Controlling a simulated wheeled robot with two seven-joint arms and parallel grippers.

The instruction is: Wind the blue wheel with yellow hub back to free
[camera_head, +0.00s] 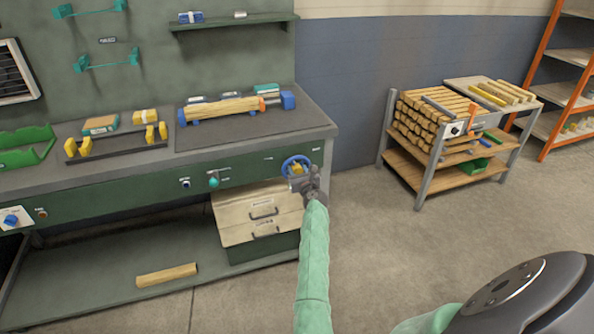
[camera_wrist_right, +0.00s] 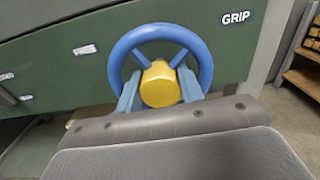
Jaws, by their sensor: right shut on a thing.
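The blue wheel (camera_head: 289,160) with its yellow hub (camera_head: 296,168) is on the green front panel of the bench, near its right end. In the right wrist view the blue rim (camera_wrist_right: 160,29) arches above the yellow hub (camera_wrist_right: 160,84), with two spokes visible. My right gripper (camera_head: 300,176) is at the wheel, its fingers on either side of the hub and shut on it. The gripper body hides the lower part of the wheel. A "GRIP" label (camera_wrist_right: 236,18) is right of the wheel. My left gripper is out of view.
A turned wood piece (camera_head: 222,107) lies in the lathe on the bench (camera_head: 310,120). A drawer unit (camera_head: 228,207) is under the panel, left of my right arm. A loose wood block (camera_head: 167,275) lies on the lower shelf. A wood cart (camera_head: 425,184) stands right; floor between is clear.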

